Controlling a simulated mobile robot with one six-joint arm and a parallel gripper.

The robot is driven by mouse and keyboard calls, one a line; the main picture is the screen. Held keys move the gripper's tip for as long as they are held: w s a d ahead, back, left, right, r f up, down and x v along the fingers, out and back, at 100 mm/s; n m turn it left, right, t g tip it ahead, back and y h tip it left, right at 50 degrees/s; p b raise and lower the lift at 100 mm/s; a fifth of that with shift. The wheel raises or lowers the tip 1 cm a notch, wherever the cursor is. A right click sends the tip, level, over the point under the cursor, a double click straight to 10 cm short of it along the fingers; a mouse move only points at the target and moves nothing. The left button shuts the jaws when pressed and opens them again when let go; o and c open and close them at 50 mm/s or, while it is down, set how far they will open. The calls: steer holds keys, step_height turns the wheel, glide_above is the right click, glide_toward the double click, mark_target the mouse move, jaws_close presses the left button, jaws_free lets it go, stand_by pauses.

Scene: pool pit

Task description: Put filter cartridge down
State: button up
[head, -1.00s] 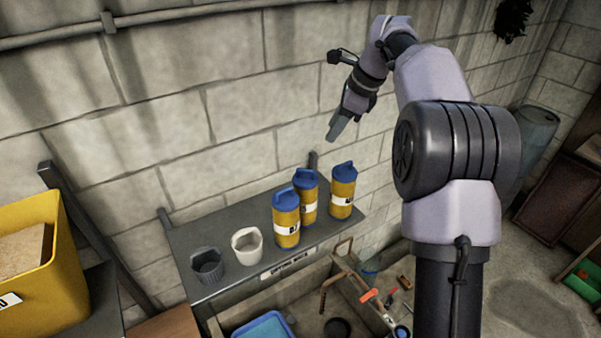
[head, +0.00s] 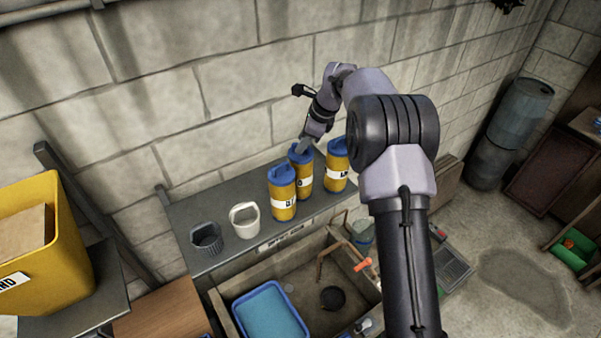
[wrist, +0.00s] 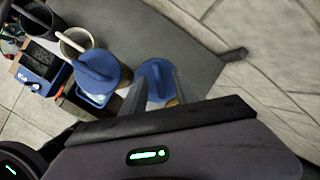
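Three yellow canisters with blue lids stand upright on the grey wall shelf (head: 225,192): a left canister (head: 283,200), a middle canister (head: 304,184) and a right canister (head: 336,178). Nothing shows clearly as a filter cartridge. My gripper (head: 302,146) points down at the middle canister's lid. In the wrist view its fingers (wrist: 162,76) are spread, one on each side of a blue lid (wrist: 155,72). I cannot tell whether they touch it. No held thing shows apart from that lid.
A grey ribbed basket (head: 207,238) and a white cup-like container (head: 245,220) stand at the shelf's left. A sink with a blue tray (head: 270,312) lies below. A yellow bin (head: 38,245) is at far left. The block wall rises right behind the shelf.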

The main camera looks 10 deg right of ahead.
steer(key=shift+s+r, duration=0.1)
steer(key=shift+s, duration=0.05)
steer(key=c, duration=0.4)
jaws_close()
stand_by(0.8)
